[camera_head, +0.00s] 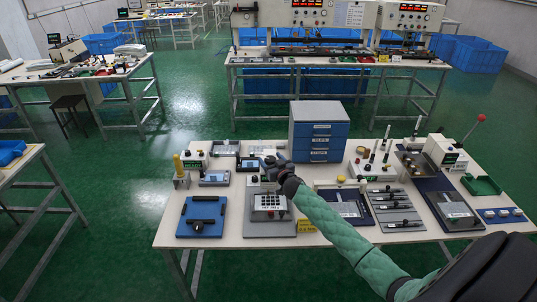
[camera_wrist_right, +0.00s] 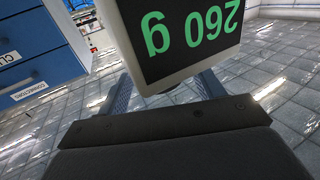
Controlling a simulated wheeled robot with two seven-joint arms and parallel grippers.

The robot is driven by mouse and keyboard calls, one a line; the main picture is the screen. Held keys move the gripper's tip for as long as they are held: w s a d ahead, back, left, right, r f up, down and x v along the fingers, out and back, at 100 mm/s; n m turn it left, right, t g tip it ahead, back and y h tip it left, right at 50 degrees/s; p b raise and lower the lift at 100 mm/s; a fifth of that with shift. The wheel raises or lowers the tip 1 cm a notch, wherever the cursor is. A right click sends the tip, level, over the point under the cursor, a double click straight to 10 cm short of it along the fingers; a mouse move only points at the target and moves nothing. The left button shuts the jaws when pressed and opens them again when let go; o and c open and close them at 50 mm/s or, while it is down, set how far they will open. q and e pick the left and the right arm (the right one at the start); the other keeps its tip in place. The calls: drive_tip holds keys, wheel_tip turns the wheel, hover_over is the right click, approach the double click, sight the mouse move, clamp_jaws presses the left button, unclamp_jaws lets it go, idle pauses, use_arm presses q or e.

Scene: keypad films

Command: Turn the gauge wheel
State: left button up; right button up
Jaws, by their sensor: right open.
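My right gripper (camera_head: 266,163) is over the back middle of the near workbench (camera_head: 330,246), in front of the blue drawer cabinet. In the right wrist view its two fingers (camera_wrist_right: 166,88) are apart. A white-framed display (camera_wrist_right: 190,35) reads 260 g in green, upside down, and covers part of the space between and beyond the fingers. I cannot tell whether the fingers touch it. I cannot make out the gauge wheel for certain in either view; my gripper and forearm cover part of the bench there. My left gripper is not in view.
The blue drawer cabinet (camera_head: 318,138) stands close behind the gripper. A keypad box (camera_head: 270,205) on a grey plate and a blue tray (camera_head: 202,216) lie in front. A grey slotted panel (camera_head: 394,208) and a red-knobbed lever (camera_head: 481,118) are to the right.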

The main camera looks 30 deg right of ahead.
drive_tip(key=shift+w+d+p, duration=0.15)
drive_tip(key=shift+w+p, duration=0.2)
drive_tip(key=shift+w, duration=0.9)
drive_tip(key=c, duration=1)
